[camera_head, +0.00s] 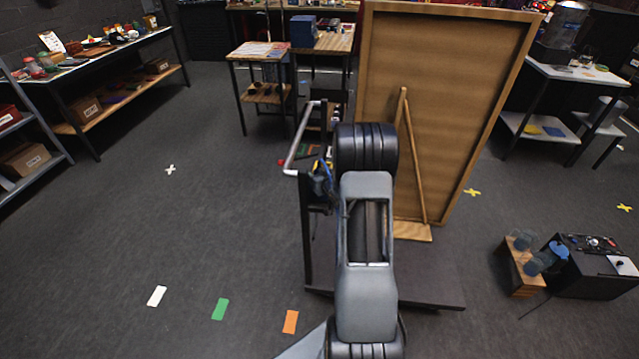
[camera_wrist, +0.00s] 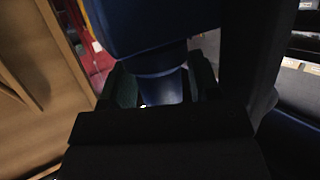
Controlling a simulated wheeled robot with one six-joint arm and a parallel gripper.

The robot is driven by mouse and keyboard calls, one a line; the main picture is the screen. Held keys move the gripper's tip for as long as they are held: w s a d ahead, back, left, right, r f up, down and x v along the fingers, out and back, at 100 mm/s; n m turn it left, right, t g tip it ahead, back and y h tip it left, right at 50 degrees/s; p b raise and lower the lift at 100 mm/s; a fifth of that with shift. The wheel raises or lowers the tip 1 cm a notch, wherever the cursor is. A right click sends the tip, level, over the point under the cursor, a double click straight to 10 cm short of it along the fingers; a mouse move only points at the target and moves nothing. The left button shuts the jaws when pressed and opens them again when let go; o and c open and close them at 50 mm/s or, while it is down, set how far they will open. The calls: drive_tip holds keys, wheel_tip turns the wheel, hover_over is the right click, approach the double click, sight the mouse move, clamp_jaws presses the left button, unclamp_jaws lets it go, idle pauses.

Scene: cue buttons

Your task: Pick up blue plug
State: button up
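In the wrist view a large dark blue body, which looks like the blue plug (camera_wrist: 150,28), fills the top middle. Its narrower blue part reaches down between the two dark fingers of my gripper (camera_wrist: 162,88). The fingers sit against both sides of that part, with no clear gap, so my gripper looks shut on it. In the head view my grey and black arm reaches forward, and a small blue thing (camera_head: 321,182) shows at its left side beside the cart. The gripper itself is hidden there by the arm.
A cart with a pale handle (camera_head: 300,140) stands left of my arm. A large wooden board (camera_head: 450,100) on a stand is close on the right. A dark box (camera_head: 598,275) is at lower right. The left floor is open, with coloured markers (camera_head: 220,309).

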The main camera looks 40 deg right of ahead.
drive_tip(key=c, duration=0.9)
